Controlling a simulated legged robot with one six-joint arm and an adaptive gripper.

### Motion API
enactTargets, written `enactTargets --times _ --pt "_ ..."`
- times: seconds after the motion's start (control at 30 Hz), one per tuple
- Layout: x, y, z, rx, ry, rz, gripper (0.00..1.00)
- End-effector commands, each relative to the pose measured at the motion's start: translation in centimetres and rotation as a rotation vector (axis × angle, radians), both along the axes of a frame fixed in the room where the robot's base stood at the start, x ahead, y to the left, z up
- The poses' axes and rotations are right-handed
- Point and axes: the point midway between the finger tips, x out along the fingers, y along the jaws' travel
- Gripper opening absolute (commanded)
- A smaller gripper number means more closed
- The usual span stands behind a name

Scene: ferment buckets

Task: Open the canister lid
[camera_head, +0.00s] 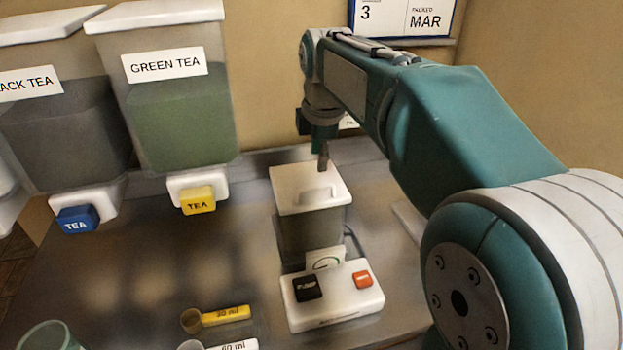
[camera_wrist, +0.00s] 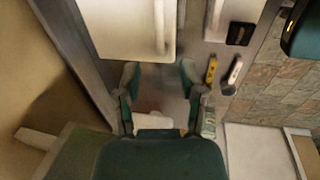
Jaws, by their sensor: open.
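The canister (camera_head: 305,235) stands upright on a white base, with grey see-through walls. Its square white lid (camera_head: 286,181) sits on top, closed, with a raised handle (camera_head: 318,196) in the middle. In the wrist view the lid (camera_wrist: 115,25) fills the upper left, with a raised white strip along its right part. My gripper (camera_head: 322,162) points down near the lid's far edge, behind the handle in the head view; whether it touches the lid I cannot tell. In the wrist view my gripper (camera_wrist: 161,78) has its fingers spread with nothing between them.
The canister's base (camera_head: 335,308) carries a black button (camera_head: 307,287) and a red button (camera_head: 362,280). Yellow (camera_head: 222,316) and white (camera_head: 235,345) scoops lie at the front. A green tea dispenser (camera_head: 180,110) and a black tea dispenser (camera_head: 60,135) stand left. The counter (camera_head: 150,265) between is clear.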

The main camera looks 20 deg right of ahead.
Motion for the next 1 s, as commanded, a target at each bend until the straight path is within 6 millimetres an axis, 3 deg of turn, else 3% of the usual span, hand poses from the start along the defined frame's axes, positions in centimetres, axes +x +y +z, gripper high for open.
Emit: enactTargets --times 0.2,0.4,0.77,0.8,0.9,1.0 --pt "0.8 0.1 -4.2 -0.001 0.004 -0.001 0.51" --pt "1.3 0.1 -6.9 -0.001 0.003 -0.001 0.51" --pt "1.5 0.1 -7.6 -0.001 -0.001 -0.002 0.51" --pt "1.5 0.1 -7.6 -0.001 -0.001 -0.002 0.47" --pt "1.5 0.1 -7.6 -0.001 -0.001 -0.002 0.02" --pt "1.5 0.1 -7.6 -0.001 -0.001 -0.002 0.00"
